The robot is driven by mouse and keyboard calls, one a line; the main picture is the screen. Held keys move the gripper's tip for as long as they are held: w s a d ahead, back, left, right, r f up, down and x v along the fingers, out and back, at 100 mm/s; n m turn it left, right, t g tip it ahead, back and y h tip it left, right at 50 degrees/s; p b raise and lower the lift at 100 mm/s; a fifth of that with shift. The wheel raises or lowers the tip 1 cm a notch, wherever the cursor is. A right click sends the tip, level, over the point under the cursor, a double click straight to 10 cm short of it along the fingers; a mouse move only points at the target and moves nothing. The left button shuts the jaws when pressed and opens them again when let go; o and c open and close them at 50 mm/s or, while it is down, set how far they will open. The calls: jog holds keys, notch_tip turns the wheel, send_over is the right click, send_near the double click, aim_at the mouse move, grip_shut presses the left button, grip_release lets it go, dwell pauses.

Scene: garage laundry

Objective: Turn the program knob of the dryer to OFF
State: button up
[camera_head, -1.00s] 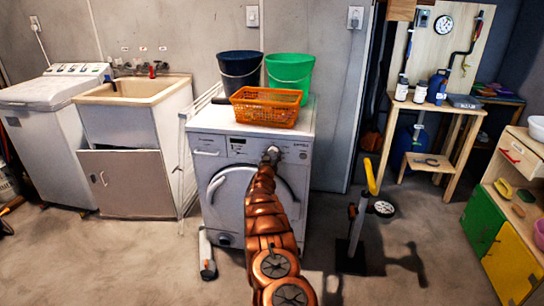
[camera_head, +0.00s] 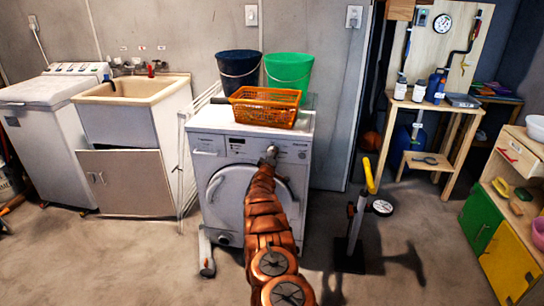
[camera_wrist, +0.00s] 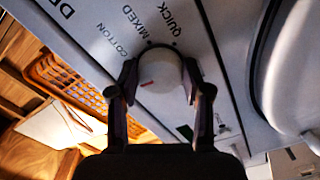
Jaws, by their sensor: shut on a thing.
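The dryer (camera_head: 225,160) is a white front-loading machine in the middle of the head view, with a round door. Its control panel fills much of the wrist view (camera_wrist: 95,30). The program knob (camera_wrist: 162,70) is round and pale with a small red mark near its lower left. The printed words COTTON, MIXED and QUICK show around it; no OFF label is readable. My gripper (camera_wrist: 159,80) is shut on the knob, with one dark finger on each side. In the head view my gripper (camera_head: 270,154) is at the panel's front, and my arm hides part of the door.
A stand with a yellow handle (camera_head: 369,177) is at the right. Floor is clear in front at left.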

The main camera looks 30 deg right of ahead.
jog(key=shift+r+n, duration=0.1)
jog(key=shift+n, duration=0.7)
jog(key=o, duration=1.1)
jog(key=shift+o, duration=0.2)
jog(key=shift+a, duration=0.1)
jog(key=v, duration=1.2)
